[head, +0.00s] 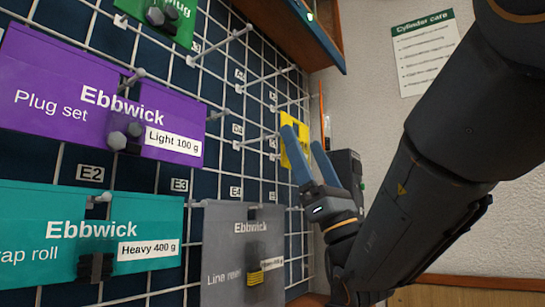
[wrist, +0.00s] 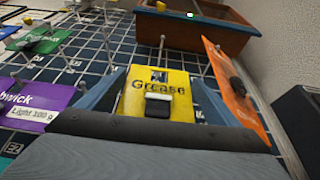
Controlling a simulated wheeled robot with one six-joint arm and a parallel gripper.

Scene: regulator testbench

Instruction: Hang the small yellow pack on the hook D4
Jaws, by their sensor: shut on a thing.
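The small yellow pack (head: 294,152) is at the right part of the pegboard in the head view. In the wrist view the yellow pack (wrist: 180,84) reads "Grease" and has a dark slot near its top edge. My gripper (head: 305,140) is shut on it, with a blue finger on each side; the wrist view also shows my gripper (wrist: 160,95). A bare hook (head: 255,141), which seems to be D4, sticks out just left of the pack. Its label is too small to read surely. I cannot tell whether pack and hook touch.
Purple (head: 60,85), teal (head: 40,225) and grey (head: 222,285) packs hang to the left and below. An orange pack (wrist: 232,90) is close to the right finger. A wooden bin (wrist: 190,32) is above the board. Several bare hooks stick out nearby.

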